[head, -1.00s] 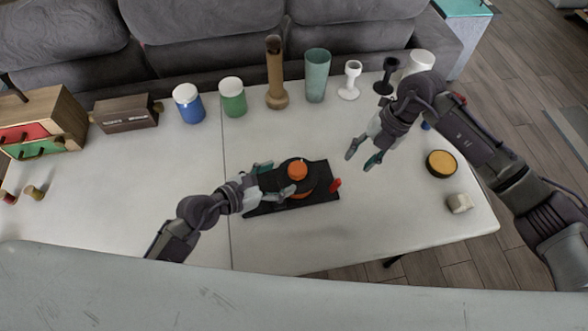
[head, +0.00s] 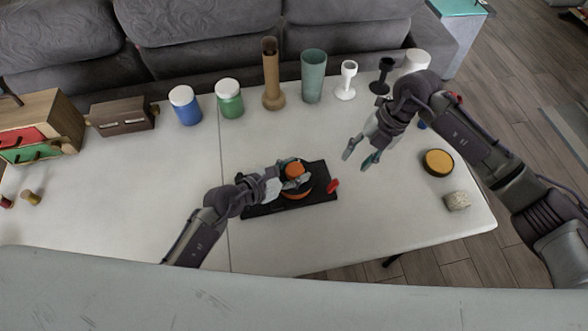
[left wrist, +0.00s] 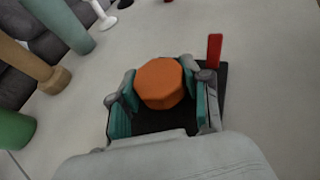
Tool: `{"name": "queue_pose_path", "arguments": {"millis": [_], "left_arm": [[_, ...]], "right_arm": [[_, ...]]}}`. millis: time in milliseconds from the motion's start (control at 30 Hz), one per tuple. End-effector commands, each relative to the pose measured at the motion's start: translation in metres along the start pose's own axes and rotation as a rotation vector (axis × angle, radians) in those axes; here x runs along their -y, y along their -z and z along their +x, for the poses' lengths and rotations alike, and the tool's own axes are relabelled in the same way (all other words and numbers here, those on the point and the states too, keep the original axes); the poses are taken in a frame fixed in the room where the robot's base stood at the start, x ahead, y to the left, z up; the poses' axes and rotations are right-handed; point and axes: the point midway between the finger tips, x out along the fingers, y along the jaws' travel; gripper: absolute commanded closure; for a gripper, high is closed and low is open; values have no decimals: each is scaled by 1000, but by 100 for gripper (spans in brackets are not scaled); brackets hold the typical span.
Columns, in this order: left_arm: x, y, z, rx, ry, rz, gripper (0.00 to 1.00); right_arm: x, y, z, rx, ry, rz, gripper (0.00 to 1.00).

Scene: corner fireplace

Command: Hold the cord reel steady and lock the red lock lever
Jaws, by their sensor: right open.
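The cord reel, with an orange top (head: 294,168), sits on a black base plate (head: 318,175) in the middle of the table. The red lock lever (head: 333,186) stands at the plate's right end; in the left wrist view it sticks up (left wrist: 214,50) beyond the right finger. My left gripper (head: 292,178) is at the reel, with a finger on either side of the orange top (left wrist: 159,83). Whether both fingers press on it is unclear. My right gripper (head: 358,162) is open and empty above the table, up and right of the lever.
A blue jar (head: 185,105), green jar (head: 229,98), brown vase (head: 271,78), teal cup (head: 313,76) and goblets line the back. A yellow-topped round item (head: 438,162) and pale block (head: 457,201) lie right. Small drawers (head: 40,125) stand left. Table around the plate is clear.

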Motion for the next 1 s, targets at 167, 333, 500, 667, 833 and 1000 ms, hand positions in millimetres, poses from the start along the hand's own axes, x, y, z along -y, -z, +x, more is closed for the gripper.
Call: {"name": "queue_pose_path", "arguments": {"millis": [167,333,500,667,833,1000], "left_arm": [[0,0,0,0,0,0,87],[0,0,0,0,0,0,100],[0,0,0,-1,0,0,100],[0,0,0,-1,0,0,100],[0,0,0,-1,0,0,100],[0,0,0,-1,0,0,100]], "right_arm": [[0,0,0,0,0,0,58],[0,0,0,0,0,0,60],[0,0,0,0,0,-2,88],[3,-2,0,-9,-5,-79,100],[13,-9,1,-31,-25,-336,100],[24,-17,1,-48,-66,-684,100]]}}
